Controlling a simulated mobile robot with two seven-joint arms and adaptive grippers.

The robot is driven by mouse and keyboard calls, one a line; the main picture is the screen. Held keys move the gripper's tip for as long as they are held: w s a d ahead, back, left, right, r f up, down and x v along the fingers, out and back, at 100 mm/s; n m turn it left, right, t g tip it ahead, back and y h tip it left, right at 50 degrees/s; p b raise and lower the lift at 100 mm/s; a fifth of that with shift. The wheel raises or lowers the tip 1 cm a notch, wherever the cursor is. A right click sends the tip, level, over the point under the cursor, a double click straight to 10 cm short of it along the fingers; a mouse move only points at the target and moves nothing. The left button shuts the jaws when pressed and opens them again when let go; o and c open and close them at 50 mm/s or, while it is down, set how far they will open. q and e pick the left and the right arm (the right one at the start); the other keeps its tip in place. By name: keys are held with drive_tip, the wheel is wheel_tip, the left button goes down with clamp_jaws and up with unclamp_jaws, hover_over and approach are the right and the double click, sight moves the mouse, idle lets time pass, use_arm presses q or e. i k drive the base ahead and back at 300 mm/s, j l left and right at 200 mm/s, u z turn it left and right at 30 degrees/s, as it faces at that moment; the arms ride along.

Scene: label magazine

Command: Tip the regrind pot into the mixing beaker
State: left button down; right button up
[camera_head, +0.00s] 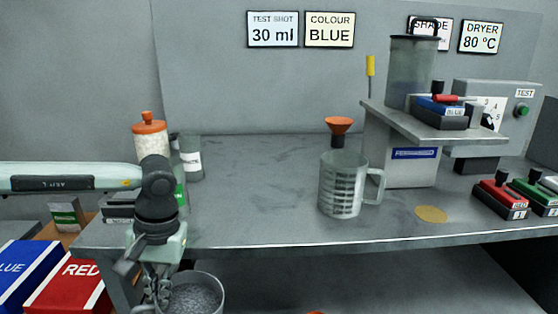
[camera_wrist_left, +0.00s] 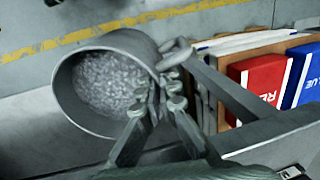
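The regrind pot (camera_head: 210,286), a grey cup holding grey granules, is at the bottom left of the head view, in front of the bench edge. In the left wrist view the pot (camera_wrist_left: 125,45) appears over the floor, its granules inside. My left gripper (camera_head: 158,285) is at the pot's side; in the left wrist view its fingers (camera_wrist_left: 163,85) are closed at the pot's handle side, largely hiding the handle. The mixing beaker (camera_head: 341,188), a clear graduated jug with its handle to the right, stands upright on the bench. My right gripper is not in view.
An orange funnel (camera_head: 339,125) stands behind the beaker. A raised shelf (camera_head: 440,128) with a clear hopper (camera_head: 409,75) is to the right. A tan disc (camera_head: 431,214) lies on the bench. Red (camera_head: 75,284) and blue (camera_head: 25,272) boxes are lower left.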

sight(343, 176)
drive_tip(key=k+l, duration=0.15)
drive_tip(key=l, duration=0.2)
drive_tip(key=k+l+u, duration=0.1)
drive_tip(key=l, duration=0.25)
drive_tip(key=k+l, duration=0.2)
drive_tip(key=l, duration=0.15)
drive_tip(key=k+l, duration=0.15)
drive_tip(key=l, duration=0.2)
drive_tip(key=k+l+u, duration=0.1)
drive_tip(key=l, duration=0.25)
